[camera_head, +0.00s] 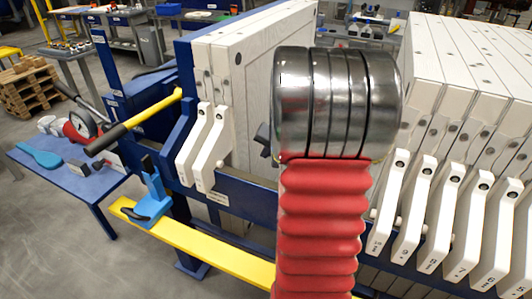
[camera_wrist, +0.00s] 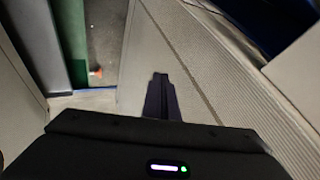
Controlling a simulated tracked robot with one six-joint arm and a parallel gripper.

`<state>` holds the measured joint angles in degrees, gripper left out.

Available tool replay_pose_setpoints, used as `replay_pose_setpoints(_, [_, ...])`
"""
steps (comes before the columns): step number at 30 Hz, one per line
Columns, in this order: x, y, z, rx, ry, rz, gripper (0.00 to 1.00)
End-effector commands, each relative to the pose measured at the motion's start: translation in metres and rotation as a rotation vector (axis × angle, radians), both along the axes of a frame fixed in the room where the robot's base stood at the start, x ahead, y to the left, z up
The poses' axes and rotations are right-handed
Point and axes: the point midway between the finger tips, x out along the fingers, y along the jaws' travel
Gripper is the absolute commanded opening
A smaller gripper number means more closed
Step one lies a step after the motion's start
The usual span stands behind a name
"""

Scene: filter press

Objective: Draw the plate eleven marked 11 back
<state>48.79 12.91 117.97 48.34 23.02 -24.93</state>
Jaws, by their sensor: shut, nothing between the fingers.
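White filter plates with slanted handles stand in two groups in the head view. A left pair of plates (camera_head: 262,72) is by the blue end frame, and a row of several plates (camera_head: 468,60) is at right. Small marks are on the right-hand handles (camera_head: 390,205), but they are too small to read surely, so I cannot tell which plate is 11. My gripper (camera_head: 263,138) shows as a dark tip left of my arm, in the gap between the groups. In the wrist view my gripper (camera_wrist: 161,82) is shut and empty, over a pale ribbed surface (camera_wrist: 215,75). My arm hides part of the gap.
A blue rail (camera_head: 240,195) runs below the plates, with a yellow beam (camera_head: 215,250) in front. A yellow-and-black lever (camera_head: 135,120) sticks out at left. A blue table (camera_head: 75,190) holding tools stands at far left. Open floor lies at lower left.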

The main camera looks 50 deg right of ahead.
Motion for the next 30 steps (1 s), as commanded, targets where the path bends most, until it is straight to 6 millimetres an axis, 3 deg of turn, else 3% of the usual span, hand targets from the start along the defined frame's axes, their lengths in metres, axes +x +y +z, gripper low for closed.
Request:
replay_pose_setpoints(10, [-0.024, -0.011, -0.001, 0.0, -0.001, 0.005, 0.0])
replay_pose_setpoints(30, [-0.073, 0.008, 0.071, -0.001, -0.002, 0.006, 0.0])
